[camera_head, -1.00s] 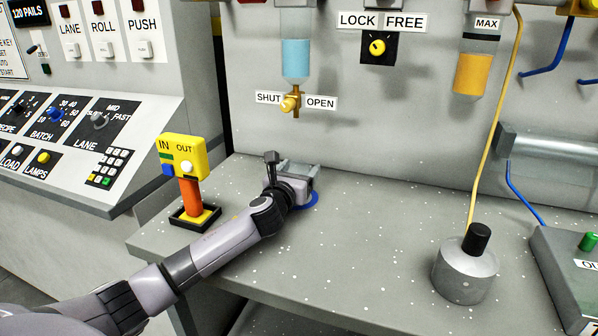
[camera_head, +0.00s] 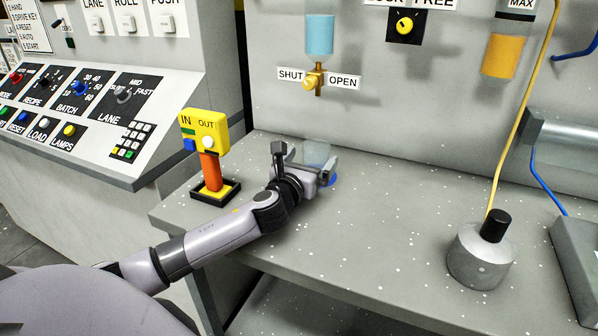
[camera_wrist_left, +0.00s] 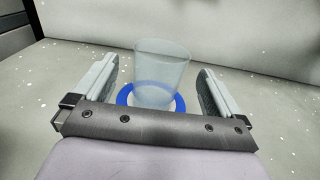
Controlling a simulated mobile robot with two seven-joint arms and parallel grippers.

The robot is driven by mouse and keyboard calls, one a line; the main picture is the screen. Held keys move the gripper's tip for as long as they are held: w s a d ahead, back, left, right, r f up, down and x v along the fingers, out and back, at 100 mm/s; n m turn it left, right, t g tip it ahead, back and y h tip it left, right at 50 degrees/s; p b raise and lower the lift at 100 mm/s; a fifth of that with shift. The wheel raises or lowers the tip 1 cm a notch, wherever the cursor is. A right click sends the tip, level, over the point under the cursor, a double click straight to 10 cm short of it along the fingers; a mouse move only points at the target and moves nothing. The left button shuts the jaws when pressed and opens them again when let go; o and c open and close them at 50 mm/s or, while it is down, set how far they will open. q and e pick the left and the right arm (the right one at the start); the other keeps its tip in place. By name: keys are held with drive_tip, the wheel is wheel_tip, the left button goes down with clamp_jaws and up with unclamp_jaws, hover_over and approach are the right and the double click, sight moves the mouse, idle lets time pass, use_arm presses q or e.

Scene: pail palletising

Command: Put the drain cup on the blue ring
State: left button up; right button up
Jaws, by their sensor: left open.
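The drain cup (camera_wrist_left: 162,75) is a clear, empty-looking cup. In the left wrist view it stands upright within the blue ring (camera_wrist_left: 124,95), which shows around its base. The cup also shows in the head view (camera_head: 316,153), partly hidden by my left gripper (camera_head: 318,172). Only a piece of the blue ring (camera_head: 332,181) shows there. My left gripper is open, and in the left wrist view its fingers (camera_wrist_left: 158,88) are on either side of the cup, with a gap to each side. My right gripper is not in view.
A yellow IN/OUT button box (camera_head: 205,132) stands left of my left arm. A drain valve (camera_head: 314,80) hangs on the wall above the cup. A grey weight-like cylinder (camera_head: 480,258) with a black knob stands at the right. The bench (camera_head: 400,215) between is clear.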

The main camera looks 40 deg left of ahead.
use_arm(q)
drive_tip(key=shift+v, duration=3.1)
